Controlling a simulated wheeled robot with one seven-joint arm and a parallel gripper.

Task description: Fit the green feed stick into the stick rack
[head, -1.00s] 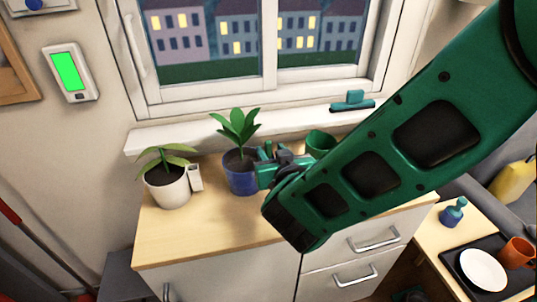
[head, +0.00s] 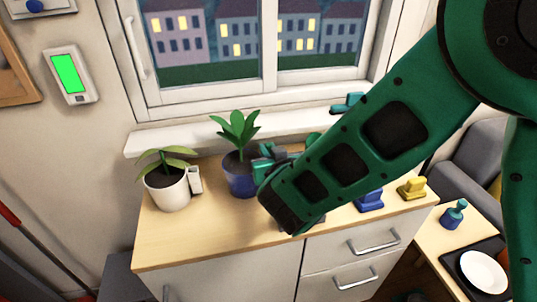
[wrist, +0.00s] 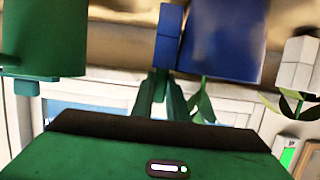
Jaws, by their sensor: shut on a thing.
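My gripper (head: 268,158) is beside the blue pot (head: 240,185), at its right side, and shut on a narrow green piece, apparently the green feed stick (wrist: 160,84). Its green blends with my fingers, so its outline is unclear. In the wrist view, where pots show upside down, a narrow blue holder (wrist: 168,38), apparently the stick rack, sits against the blue pot (wrist: 222,35). The green piece lies right by the holder's open end; I cannot tell whether it is inside. In the head view my gripper and arm hide this spot.
A white pot (head: 168,192) with a white holder (head: 195,180) stands left. A green pot (wrist: 45,35) is mostly behind my arm. Blue (head: 370,201) and yellow (head: 412,189) objects stand right on the cabinet top (head: 200,235). A teal object (head: 347,103) is on the sill. Front left is clear.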

